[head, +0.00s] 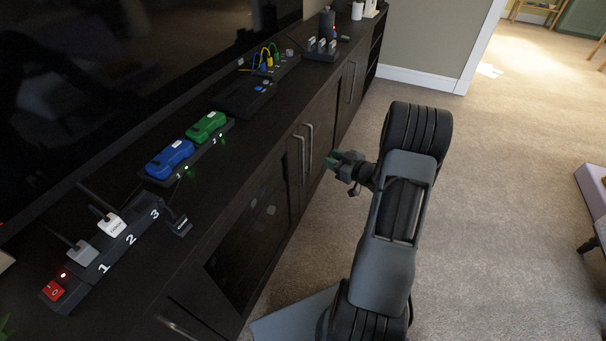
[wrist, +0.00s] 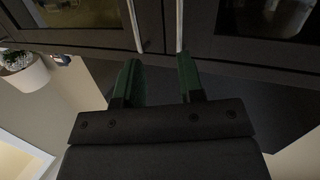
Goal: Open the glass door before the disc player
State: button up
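A glass door (head: 240,262) is in the front of the long dark cabinet in the head view and looks closed. Two upright bar handles stand side by side at the door seam, the left handle (head: 301,160) and the right handle (head: 310,146). In the wrist view the two handles (wrist: 135,27) (wrist: 180,27) show just beyond my fingertips, between glass panes. My gripper (head: 338,160) has green fingers, spread apart and empty in the wrist view (wrist: 158,75). It is in front of the handles, apparently touching neither. I cannot clearly make out a disc player behind the glass.
The cabinet top (head: 215,225) carries a numbered power strip (head: 120,250), a blue device (head: 169,158), a green device (head: 206,126) and cables. A large dark screen (head: 130,70) stands behind them. Open carpet (head: 490,200) lies to the right. A purple piece (head: 592,190) is at the right edge.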

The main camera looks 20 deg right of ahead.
notch_tip(320, 180, down, 5)
jog(key=s+y+b, duration=0.2)
jog(key=y, duration=0.1)
jog(key=b+x, duration=0.3)
jog(key=x, duration=1)
jog(key=shift+r, duration=0.3)
grip_shut()
